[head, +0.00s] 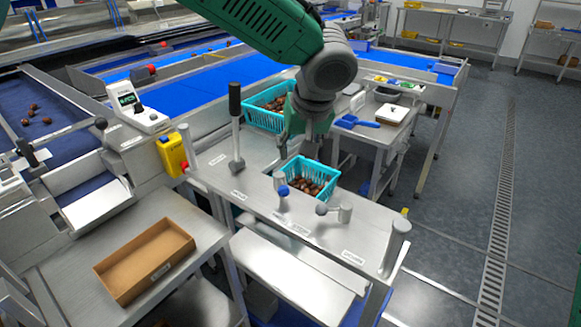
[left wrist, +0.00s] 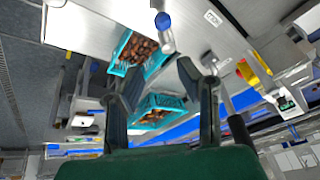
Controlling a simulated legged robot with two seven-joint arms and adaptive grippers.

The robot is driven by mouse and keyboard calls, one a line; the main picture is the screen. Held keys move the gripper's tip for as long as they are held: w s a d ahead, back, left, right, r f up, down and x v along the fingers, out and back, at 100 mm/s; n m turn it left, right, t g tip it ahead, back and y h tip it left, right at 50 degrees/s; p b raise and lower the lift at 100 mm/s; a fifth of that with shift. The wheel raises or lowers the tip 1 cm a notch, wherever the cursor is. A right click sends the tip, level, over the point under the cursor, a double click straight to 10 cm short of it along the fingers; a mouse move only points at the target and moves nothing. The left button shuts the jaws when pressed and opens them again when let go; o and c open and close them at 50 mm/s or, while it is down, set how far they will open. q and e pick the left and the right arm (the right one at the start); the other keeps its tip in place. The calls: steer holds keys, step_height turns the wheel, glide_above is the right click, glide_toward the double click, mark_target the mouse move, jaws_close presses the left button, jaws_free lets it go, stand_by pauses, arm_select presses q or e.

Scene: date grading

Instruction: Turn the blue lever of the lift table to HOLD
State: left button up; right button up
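The blue lever (head: 283,190) stands on the steel top of the lift table (head: 262,205), left of the near teal basket. In the left wrist view the blue lever (left wrist: 163,20) is near the top edge, beyond the fingertips. My left gripper (head: 301,145) comes down from above, behind the lever and over the near basket's far side, apart from the lever. In the left wrist view the left gripper (left wrist: 150,72) has its fingers spread with nothing held between them. The small labels by the lever are too blurred to read. My right gripper is not in view.
The near teal basket (head: 306,162) holds brown dates, and another basket (head: 247,117) stands behind it. A tall black-handled lever (head: 235,100) and a small metal crank (head: 342,214) flank the blue lever. A cardboard tray (head: 104,270) lies at front left.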

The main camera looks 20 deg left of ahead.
mark_target(282, 181)
arm_select(q)
steer(key=a+f, duration=0.1)
steer(key=w+a+f, duration=0.1)
steer(key=a+f, duration=0.1)
steer(key=x, duration=0.2)
steer(key=d+p+x, duration=0.1)
steer(key=x, duration=0.5)
steer(key=shift+w+d+f+p, duration=0.25)
steer(key=shift+f+p, duration=0.05)
steer(key=shift+w+a+f, duration=0.15)
steer(key=shift+a+f, duration=0.3)
steer(key=shift+a, duration=0.4)
steer(key=shift+d, duration=0.15)
steer(key=c, duration=0.7)
steer(key=shift+d, duration=0.2)
jaws_close()
steer(key=shift+d+r, duration=0.15)
steer(key=shift+d, duration=0.05)
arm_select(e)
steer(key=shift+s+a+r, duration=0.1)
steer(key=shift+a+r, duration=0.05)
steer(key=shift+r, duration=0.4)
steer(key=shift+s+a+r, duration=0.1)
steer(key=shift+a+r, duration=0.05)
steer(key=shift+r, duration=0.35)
